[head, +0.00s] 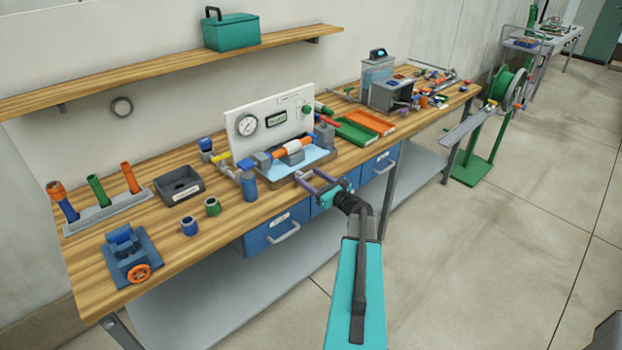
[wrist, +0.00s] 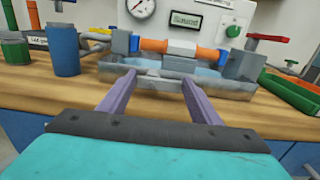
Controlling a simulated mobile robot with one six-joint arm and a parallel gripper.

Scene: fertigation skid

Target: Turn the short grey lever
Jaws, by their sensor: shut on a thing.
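The skid has a white panel (head: 277,122) with a round gauge (head: 247,125), standing behind a shallow tray. An orange pipe (head: 279,152) with blue and white fittings runs across above the tray; it also shows in the wrist view (wrist: 154,45). My gripper (head: 309,174) is at the tray's front edge, its two purple fingers pointing at the skid. In the wrist view a small grey piece (wrist: 153,72), likely the short grey lever, shows between the fingertips of my gripper (wrist: 158,79). The fingers are shut on it with a wide gap; the contact is hard to see.
A red-handled valve (head: 329,122) and a green knob (head: 307,109) are at the right. A blue cylinder (head: 249,186) stands left of my gripper. Green (head: 356,132) and orange (head: 373,121) trays lie to the right. Drawers (head: 268,233) are below; the floor in front is clear.

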